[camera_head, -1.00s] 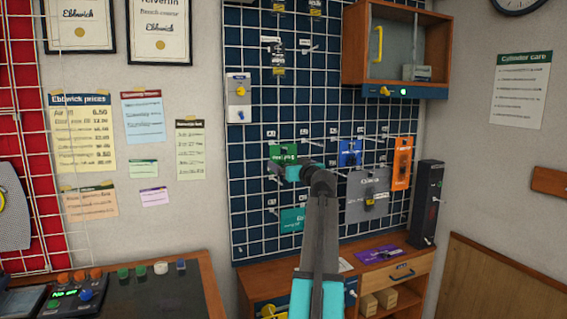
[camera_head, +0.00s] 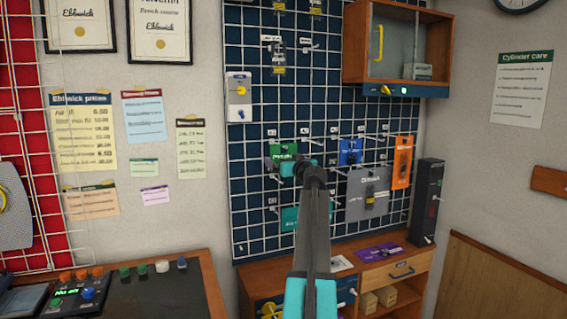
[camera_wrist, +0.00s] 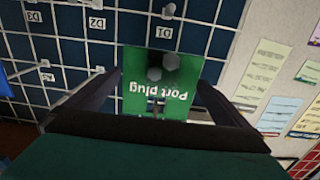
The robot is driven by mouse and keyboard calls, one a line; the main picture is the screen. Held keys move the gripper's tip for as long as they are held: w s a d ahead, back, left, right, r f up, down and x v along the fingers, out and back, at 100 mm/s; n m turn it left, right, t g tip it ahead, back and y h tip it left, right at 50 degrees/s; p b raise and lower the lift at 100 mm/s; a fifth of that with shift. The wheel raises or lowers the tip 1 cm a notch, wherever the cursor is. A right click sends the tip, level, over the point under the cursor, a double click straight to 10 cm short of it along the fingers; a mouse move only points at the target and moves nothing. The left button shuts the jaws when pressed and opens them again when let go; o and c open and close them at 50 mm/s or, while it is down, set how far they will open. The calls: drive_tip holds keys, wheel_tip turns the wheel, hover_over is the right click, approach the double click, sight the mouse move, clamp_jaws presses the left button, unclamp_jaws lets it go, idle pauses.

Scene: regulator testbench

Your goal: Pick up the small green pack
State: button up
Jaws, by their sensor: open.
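The small green pack (camera_head: 281,150) hangs on the wire grid wall, partly hidden by my gripper in the head view. In the wrist view the green pack (camera_wrist: 140,100) shows upside-down "Port plug" lettering and two grey round parts. My gripper (camera_wrist: 159,80) is open, with one dark finger on each side of the pack. In the head view my gripper (camera_head: 276,163) is just in front of the pack's lower part. I cannot tell whether the fingers touch the pack.
A blue pack (camera_head: 350,152), an orange pack (camera_head: 402,160) and a grey pack (camera_head: 360,192) hang to the right. A teal pack (camera_head: 291,220) hangs below. Bare hooks stick out of the grid. A wooden cabinet (camera_head: 354,45) is at upper right.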

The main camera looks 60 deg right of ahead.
drive_tip(key=shift+p+x, duration=0.9)
drive_tip(key=shift+x, duration=1.55)
drive_tip(key=shift+c, duration=0.4)
drive_tip(key=c, duration=0.9)
drive_tip(key=shift+r, duration=0.25)
drive_tip(key=r+b+v, duration=0.1)
drive_tip(key=b+v, duration=0.3)
drive_tip(key=v, duration=1.4)
